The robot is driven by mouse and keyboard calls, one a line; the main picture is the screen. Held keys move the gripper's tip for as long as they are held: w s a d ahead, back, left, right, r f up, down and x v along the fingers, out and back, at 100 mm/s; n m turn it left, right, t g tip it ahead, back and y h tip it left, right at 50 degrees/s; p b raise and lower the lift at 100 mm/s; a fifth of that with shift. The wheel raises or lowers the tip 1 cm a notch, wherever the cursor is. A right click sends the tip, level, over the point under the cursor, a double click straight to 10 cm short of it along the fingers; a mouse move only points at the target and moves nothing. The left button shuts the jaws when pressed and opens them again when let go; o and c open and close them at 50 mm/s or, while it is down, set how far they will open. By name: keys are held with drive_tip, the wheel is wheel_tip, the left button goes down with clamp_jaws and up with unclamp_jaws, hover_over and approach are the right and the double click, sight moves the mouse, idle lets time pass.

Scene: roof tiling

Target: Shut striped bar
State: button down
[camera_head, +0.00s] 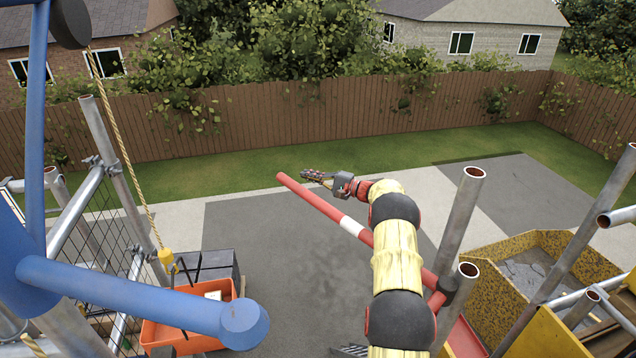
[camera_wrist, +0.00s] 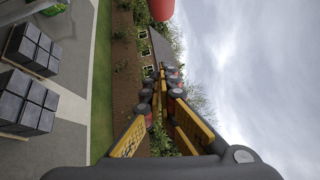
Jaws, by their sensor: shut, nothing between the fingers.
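The striped bar (camera_head: 353,227) is a red tube with a white band. It runs from an upright scaffold pole (camera_head: 462,215) at lower right to a free end at upper left, out over the paved ground. My gripper (camera_head: 312,176) is shut and empty. In the head view it appears just right of and above the bar's free end; I cannot tell whether they touch. In the wrist view my gripper's fingers (camera_wrist: 158,78) come together at the middle, and a red rounded piece, likely the bar (camera_wrist: 161,9), shows at the top edge, apart from the fingertips.
A blue hoist arm (camera_head: 130,295) crosses the left side. A rope (camera_head: 128,165) with a yellow hook block hangs above an orange tray (camera_head: 185,335) beside dark blocks (camera_head: 207,266). A yellow-edged container (camera_head: 530,245) stands at right among scaffold poles. Stacked dark blocks (camera_wrist: 28,95) show in the wrist view.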

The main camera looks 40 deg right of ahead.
drive_tip(key=shift+w+a+r+b, duration=0.15)
drive_tip(key=shift+w+a+b, duration=0.15)
drive_tip(key=shift+a, duration=0.55)
drive_tip(key=shift+w+a+r+b, duration=0.15)
drive_tip(key=shift+w+a+b, duration=0.1)
drive_tip(key=shift+a, duration=0.65)
drive_tip(key=shift+w+a+r+b, duration=0.15)
drive_tip(key=shift+w+a+b, duration=0.15)
drive_tip(key=shift+a, duration=0.55)
